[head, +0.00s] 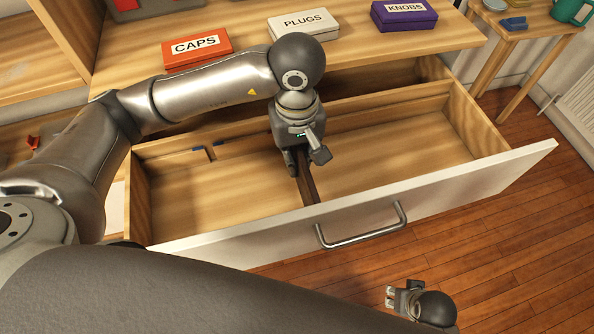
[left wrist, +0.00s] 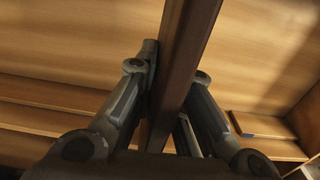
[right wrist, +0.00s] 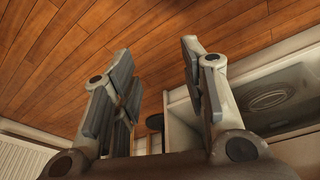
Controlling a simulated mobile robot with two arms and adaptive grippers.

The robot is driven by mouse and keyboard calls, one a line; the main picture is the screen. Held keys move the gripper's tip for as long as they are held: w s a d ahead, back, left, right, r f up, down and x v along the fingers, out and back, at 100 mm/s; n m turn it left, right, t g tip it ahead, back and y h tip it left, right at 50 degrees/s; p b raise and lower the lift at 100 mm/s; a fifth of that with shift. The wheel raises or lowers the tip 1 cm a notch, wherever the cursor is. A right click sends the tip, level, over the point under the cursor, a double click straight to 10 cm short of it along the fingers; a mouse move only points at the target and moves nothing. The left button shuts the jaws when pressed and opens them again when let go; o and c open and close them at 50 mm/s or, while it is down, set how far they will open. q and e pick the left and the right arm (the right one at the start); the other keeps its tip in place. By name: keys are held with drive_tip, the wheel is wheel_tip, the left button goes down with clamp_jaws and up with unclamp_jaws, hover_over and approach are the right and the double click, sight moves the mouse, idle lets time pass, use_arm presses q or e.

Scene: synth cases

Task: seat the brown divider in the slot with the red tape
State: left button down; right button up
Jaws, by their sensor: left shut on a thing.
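The brown divider (head: 308,188) is inside the open drawer (head: 415,143), running front to back from beneath my left gripper towards the front panel. My left gripper (head: 303,164) is shut on it from above. In the left wrist view the divider (left wrist: 186,50) passes between the fingers (left wrist: 174,78). I cannot tell whether its lower edge touches the drawer floor. I see no red tape on the drawer. My right gripper (head: 391,297) is open and empty (right wrist: 162,80).
An orange CAPS box (head: 197,49), a white PLUGS box (head: 303,24) and a purple KNOBS box (head: 404,14) stand on the top behind the drawer. The white front panel (head: 480,190) has a metal handle (head: 362,232). The drawer floor is clear on both sides of the divider.

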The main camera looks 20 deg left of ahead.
use_arm(q)
wheel_tip(320, 180, down, 5)
drive_tip(key=shift+f+b, duration=0.1)
drive_tip(key=shift+b, duration=0.2)
use_arm(e)
wheel_tip(320, 180, up, 2)
drive_tip(key=shift+w+r, duration=0.15)
drive_tip(key=shift+r, duration=0.35)
use_arm(q)
drive_tip(key=c, duration=1.5)
unclamp_jaws()
use_arm(e)
drive_tip(key=shift+r, duration=0.3)
drive_tip(key=shift+w, duration=0.1)
